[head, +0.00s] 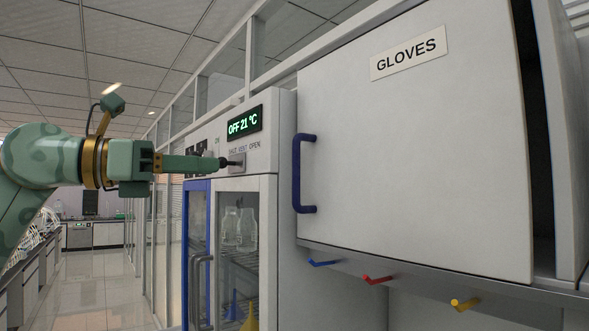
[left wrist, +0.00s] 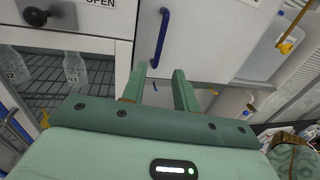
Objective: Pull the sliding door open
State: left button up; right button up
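A pale grey door (head: 420,150) labelled GLOVES fills the right of the head view. A dark vertical gap shows along its right edge. A dark blue upright bar handle (head: 297,174) is fixed near its left edge. The handle also shows in the left wrist view (left wrist: 160,38), just beyond the fingers. My left gripper (head: 222,163) is raised left of the door, apart from the handle. In the left wrist view its two fingers (left wrist: 158,82) are apart with nothing between them. My right gripper is not in view.
Left of the door stands a cabinet with a display (head: 244,123) reading OFF 21 °C, a dark knob (head: 236,161) and glass doors (head: 235,235) with bottles behind. Blue, red and yellow hooks (head: 376,280) stick out below the GLOVES door. Open floor (head: 105,290) lies at the left.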

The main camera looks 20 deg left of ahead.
pick_arm(q)
jog(key=p, duration=0.5)
send_over(296, 206)
jog(key=shift+w, duration=0.4)
jog(key=shift+b, duration=0.3)
jog(key=shift+a, duration=0.1)
grip_shut()
